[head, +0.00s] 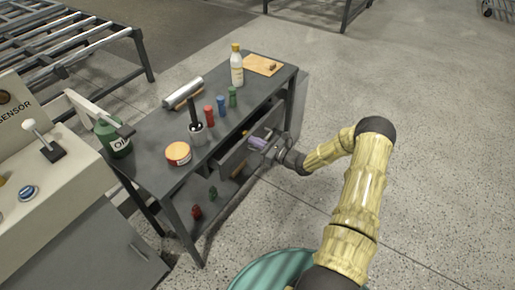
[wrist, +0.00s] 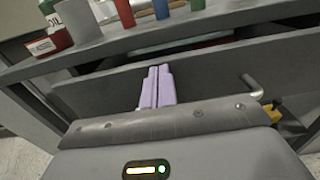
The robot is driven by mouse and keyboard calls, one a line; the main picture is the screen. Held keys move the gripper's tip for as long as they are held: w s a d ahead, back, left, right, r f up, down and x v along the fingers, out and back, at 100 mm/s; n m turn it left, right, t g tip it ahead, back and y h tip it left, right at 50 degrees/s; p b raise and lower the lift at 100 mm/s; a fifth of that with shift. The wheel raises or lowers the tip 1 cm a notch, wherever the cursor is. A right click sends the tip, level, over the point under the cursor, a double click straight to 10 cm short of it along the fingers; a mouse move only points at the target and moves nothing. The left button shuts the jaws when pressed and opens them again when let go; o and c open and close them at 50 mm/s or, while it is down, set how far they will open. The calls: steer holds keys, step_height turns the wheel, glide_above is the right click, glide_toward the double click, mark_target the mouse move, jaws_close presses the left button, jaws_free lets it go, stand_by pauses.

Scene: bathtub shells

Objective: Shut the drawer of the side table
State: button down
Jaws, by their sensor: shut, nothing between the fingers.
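The side table (head: 150,160) is dark grey and stands left of my arm in the head view. Its drawer (head: 232,156) is partly open, with a dark gap between its front panel and the tabletop edge. The drawer front (wrist: 100,92) also fills the middle of the wrist view, with a bar handle (wrist: 252,88) at the right. My gripper (head: 256,141) is at the outer side of the drawer front. Its pale purple fingers (wrist: 158,72) are shut together, empty, pointing at the panel left of the handle. I cannot tell whether they touch it.
The tabletop holds a bottle (head: 237,66), a round tin (head: 178,153), a green oil can (head: 112,138) and several small coloured cans. A control console (head: 50,190) stands at the left. The floor (head: 440,150) right of my arm is clear.

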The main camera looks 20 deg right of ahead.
steer(key=x, duration=0.5)
steer(key=shift+a, duration=0.1)
steer(key=shift+w+a+r, duration=0.15)
steer(key=shift+w+r, duration=0.05)
